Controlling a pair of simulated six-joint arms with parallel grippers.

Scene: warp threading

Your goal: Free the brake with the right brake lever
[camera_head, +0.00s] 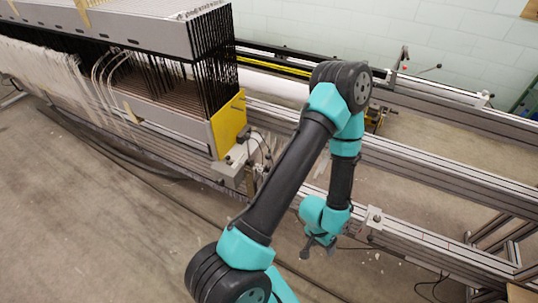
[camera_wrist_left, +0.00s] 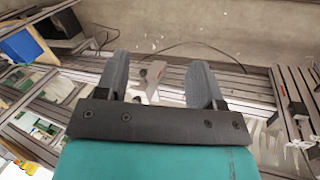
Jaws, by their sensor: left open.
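My left gripper (camera_head: 319,247) hangs low beside the near rail, right of the yellow end plate. In the left wrist view its two fingers (camera_wrist_left: 160,70) are apart, with no object held between them. A small grey bracket (camera_wrist_left: 150,77) shows in the gap behind the fingers; I cannot tell its distance from them. A thin upright lever (camera_head: 403,57) stands on the far rail at the upper right. I cannot tell for sure whether it is the right brake lever. My right gripper is not in view.
The loom's heddle frame (camera_head: 120,32) with its yellow end plate (camera_head: 229,124) fills the upper left. Long metal rails (camera_head: 440,172) run to the lower right. A small block (camera_head: 374,217) sits on the near rail. Bare floor (camera_head: 110,230) lies in front.

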